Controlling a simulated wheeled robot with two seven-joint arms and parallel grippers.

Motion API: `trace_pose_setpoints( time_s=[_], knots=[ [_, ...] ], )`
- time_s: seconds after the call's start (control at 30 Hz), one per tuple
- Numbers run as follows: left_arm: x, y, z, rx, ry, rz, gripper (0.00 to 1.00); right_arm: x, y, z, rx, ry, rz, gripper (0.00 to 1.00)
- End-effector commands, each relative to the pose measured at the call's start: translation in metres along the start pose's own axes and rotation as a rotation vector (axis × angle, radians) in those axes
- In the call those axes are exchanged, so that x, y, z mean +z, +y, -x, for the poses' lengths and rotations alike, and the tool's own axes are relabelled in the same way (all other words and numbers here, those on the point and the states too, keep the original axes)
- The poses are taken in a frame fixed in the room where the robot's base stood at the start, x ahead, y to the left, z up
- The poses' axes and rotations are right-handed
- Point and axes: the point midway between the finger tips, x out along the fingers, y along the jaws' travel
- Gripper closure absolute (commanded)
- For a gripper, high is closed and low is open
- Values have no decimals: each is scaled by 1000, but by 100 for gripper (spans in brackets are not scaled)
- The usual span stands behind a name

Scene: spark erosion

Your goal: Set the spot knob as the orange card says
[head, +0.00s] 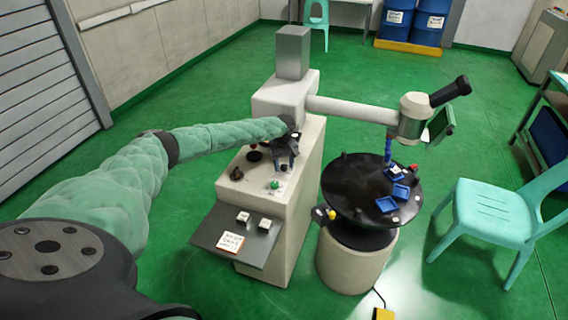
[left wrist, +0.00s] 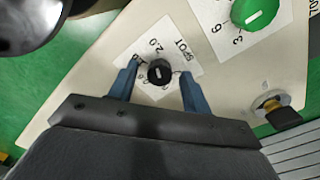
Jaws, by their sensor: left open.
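The spot knob (left wrist: 160,72) is a small black knob with a white mark, on a white label reading "SPOT" and "2.0". Other numbers on the label are partly hidden by a finger. My left gripper (left wrist: 159,69) is open, its blue fingers on either side of the knob; I cannot tell if they touch it. In the head view, my left gripper (head: 286,160) is over the far part of the console top and hides the knob. The orange card (head: 230,242) is a pale card with an orange edge on the console's grey shelf; its writing is too small to read.
The console (head: 300,200) also carries a black knob (head: 236,173). A microscope arm (head: 350,108) reaches over a round black table (head: 345,180) with blue trays.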

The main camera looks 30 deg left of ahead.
Motion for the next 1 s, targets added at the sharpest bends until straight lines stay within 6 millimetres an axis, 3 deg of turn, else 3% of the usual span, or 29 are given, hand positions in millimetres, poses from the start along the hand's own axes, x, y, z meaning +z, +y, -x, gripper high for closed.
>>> trace_pose_setpoints(
  time_s=[0.17,0.4,1.0],
  knots=[
    [0,0,0,0,0,0,51,0,0,0,0,0,0,59],
    [0,0,0,0,0,0,96,0,2,0,2,-1,0,59],
    [-1,0,1,0,1,-116,96,0,2,0,1,1,0,59]
  ],
)
